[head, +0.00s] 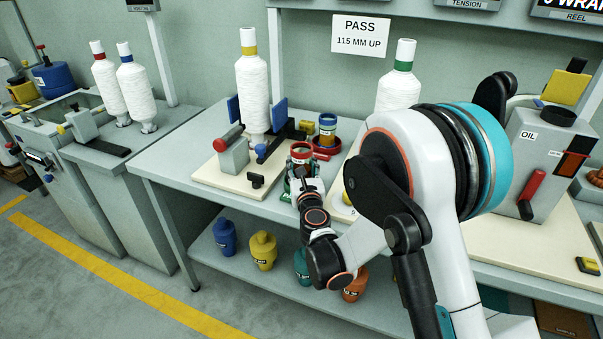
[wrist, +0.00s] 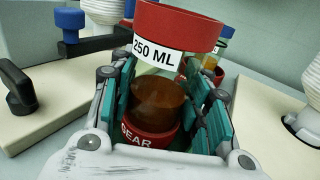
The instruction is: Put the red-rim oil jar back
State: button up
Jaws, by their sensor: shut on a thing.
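The red-rim oil jar (wrist: 160,104) is clear, with amber oil in its lower part and a "250 ML" label under its wide red rim. My gripper (wrist: 168,112) is shut on it, with teal pads on both sides. A red band marked "GEAR" (wrist: 148,140) shows at its foot; I cannot tell whether it is part of the jar. In the head view the jar's red rim (head: 301,152) shows above my gripper (head: 304,180), over the front of the bench; its underside is hidden.
A cream board with a white yarn cone (head: 253,95) and blue posts stands left of the jar. A green-collared cone (head: 398,88) stands behind my arm. A grey OIL machine (head: 535,150) is at right. Several coloured pots (head: 263,250) sit on the lower shelf.

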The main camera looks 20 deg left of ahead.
jog(key=shift+f, duration=0.65)
jog(key=o, duration=1.3)
jog(key=shift+c, duration=0.2)
